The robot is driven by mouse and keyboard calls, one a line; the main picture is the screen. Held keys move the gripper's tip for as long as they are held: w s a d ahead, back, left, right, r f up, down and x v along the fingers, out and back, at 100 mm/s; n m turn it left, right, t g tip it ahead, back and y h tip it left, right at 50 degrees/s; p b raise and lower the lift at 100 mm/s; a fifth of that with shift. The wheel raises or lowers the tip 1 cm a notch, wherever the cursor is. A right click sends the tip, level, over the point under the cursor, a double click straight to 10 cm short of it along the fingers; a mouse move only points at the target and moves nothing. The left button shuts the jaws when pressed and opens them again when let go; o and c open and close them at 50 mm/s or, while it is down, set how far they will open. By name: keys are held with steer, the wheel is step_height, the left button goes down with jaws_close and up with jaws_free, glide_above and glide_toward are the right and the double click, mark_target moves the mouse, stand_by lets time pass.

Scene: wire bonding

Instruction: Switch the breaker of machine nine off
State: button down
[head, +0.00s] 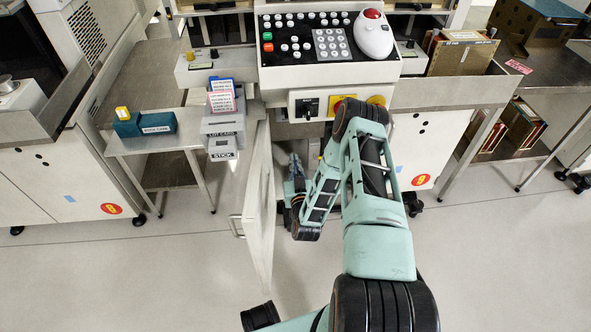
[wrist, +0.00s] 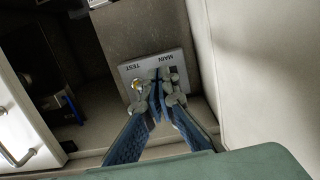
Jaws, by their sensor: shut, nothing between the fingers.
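In the wrist view a pale breaker plate (wrist: 125,70) is fixed to a grey box, with upside-down lettering TEST and MAIN. A small brass-coloured part (wrist: 137,84) sits by TEST. A dark switch (wrist: 173,71) sits by MAIN, partly hidden by my fingers, so its position cannot be told. My gripper (wrist: 160,88) is shut and empty, its fingertips in front of the plate between the two. I cannot tell whether they touch it. In the head view my arm reaches into the open cabinet below the console, and the breaker and fingertips are hidden. No machine number is readable.
The cabinet door (head: 260,205) stands open left of my arm. Above is a console (head: 285,75) with buttons, a trackball and a yellow-backed knob (head: 376,101). A pale wall (wrist: 245,60) runs close on the right in the wrist view. Side tables flank the machine; the front floor is clear.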

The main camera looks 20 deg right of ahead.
steer(key=shift+s+a+f, duration=0.25)
steer(key=shift+s+f, duration=0.75)
steer(key=shift+s, duration=0.25)
